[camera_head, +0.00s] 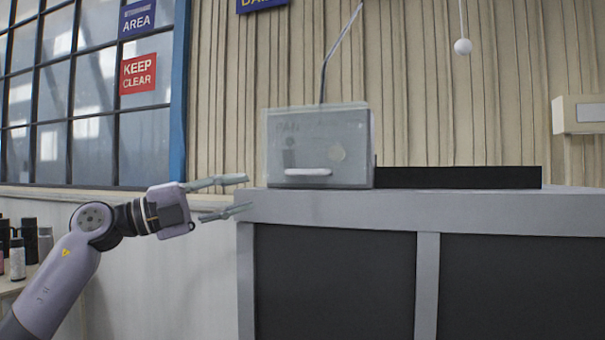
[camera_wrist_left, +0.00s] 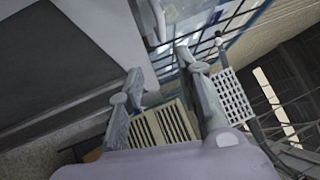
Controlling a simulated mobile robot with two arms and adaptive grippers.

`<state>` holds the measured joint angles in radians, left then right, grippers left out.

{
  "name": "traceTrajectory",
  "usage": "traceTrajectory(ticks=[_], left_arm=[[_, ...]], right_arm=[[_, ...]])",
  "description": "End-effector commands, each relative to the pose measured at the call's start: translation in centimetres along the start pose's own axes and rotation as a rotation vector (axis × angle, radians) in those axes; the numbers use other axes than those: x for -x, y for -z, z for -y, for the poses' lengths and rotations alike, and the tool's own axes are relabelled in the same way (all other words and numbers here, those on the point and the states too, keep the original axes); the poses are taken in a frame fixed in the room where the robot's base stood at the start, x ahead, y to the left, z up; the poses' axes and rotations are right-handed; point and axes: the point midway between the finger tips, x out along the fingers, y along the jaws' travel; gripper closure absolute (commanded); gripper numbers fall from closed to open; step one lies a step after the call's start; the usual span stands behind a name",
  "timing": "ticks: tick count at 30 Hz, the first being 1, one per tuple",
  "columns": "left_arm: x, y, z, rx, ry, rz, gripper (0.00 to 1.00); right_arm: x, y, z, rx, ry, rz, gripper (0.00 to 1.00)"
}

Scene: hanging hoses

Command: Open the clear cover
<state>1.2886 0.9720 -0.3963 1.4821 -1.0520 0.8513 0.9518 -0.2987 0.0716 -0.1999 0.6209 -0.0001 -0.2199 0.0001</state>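The clear cover (camera_head: 316,130) is a see-through, greyish front on a small box standing on the counter's left end. It looks shut, with a white handle bar (camera_head: 307,172) low on its face. A dial and a round shape show dimly behind it. My left gripper (camera_head: 247,192) is open and empty, left of the box and about level with its base, fingers pointing right, apart from the handle in the picture. In the left wrist view my gripper's fingers (camera_wrist_left: 158,64) are spread, with part of the box and handle at the top. My right gripper is in neither view.
The box stands on a grey counter (camera_head: 450,210) with dark panels, beside a long black strip (camera_head: 459,177). A thin rod (camera_head: 335,50) rises behind the box. Bottles (camera_head: 17,258) stand on a shelf at far left. A white ball (camera_head: 462,46) hangs at upper right.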

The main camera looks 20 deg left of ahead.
Motion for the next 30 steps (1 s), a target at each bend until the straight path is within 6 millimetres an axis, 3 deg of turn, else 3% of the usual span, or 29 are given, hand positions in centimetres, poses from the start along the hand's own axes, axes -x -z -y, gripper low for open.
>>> traceTrajectory(ticks=[1, 5, 10, 30], left_arm=[[1.2, -0.4, 1.2, -0.022, -0.033, 0.015, 0.69], [2.8, -0.9, 2.3, -0.038, -0.090, 0.033, 0.69], [1.9, -1.0, 2.4, -0.037, -0.105, 0.035, 0.69], [-11.7, -1.4, 1.2, -0.038, -0.100, 0.032, 0.69]], right_arm=[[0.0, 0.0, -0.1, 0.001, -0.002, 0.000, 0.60], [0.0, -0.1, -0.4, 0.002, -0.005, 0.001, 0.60], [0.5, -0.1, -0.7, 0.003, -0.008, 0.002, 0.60], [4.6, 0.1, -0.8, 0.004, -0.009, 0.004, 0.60]])
